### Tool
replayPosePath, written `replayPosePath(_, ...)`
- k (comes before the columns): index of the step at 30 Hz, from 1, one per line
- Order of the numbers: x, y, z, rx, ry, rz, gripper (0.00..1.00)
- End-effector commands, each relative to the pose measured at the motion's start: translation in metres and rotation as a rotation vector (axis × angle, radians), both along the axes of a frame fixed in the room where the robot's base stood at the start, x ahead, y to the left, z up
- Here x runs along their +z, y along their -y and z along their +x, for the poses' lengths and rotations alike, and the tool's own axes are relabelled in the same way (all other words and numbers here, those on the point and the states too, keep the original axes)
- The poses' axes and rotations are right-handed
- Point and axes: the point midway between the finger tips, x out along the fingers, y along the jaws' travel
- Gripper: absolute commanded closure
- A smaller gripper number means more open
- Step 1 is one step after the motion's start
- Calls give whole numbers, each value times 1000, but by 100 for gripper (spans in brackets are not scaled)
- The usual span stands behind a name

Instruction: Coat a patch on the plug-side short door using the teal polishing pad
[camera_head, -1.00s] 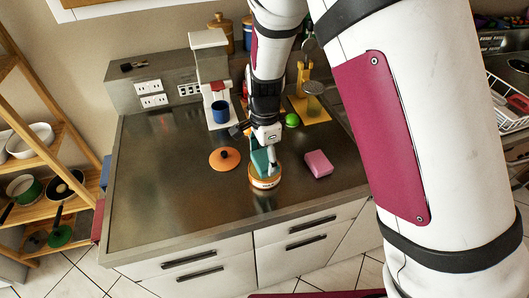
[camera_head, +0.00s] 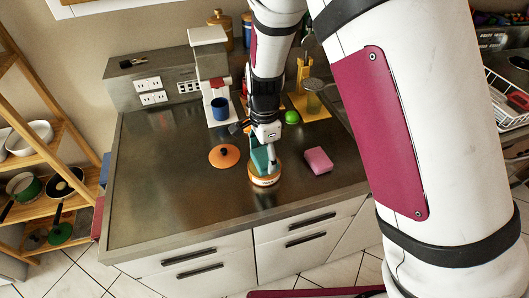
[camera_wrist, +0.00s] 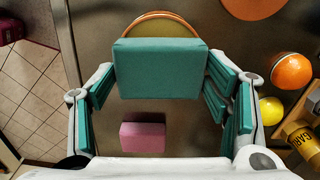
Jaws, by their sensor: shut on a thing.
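The teal polishing pad (camera_wrist: 160,70) is a teal block held between the fingers of my gripper (camera_wrist: 160,80). In the head view the teal pad (camera_head: 260,158) is in my gripper (camera_head: 266,156), directly over an orange-and-white round tub (camera_head: 264,180). The tub's orange rim (camera_wrist: 158,15) and yellowish inside show behind the pad in the wrist view. I cannot tell whether the pad touches what is inside. White cabinet fronts with dark handles, one at the left (camera_head: 190,265), lie below the counter edge. I cannot tell which is the plug-side short door.
A pink block (camera_head: 318,160) lies right of the tub, and an orange disc with a dark knob (camera_head: 224,156) lies left. A coffee machine with a blue cup (camera_head: 220,108) and wall sockets (camera_head: 150,90) are behind. The counter's left half (camera_head: 160,190) is clear.

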Motion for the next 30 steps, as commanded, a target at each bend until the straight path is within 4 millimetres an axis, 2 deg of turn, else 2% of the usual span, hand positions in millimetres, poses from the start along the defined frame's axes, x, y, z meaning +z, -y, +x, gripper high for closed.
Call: replayPosePath(30,-6,0,0,0,0,0,52)
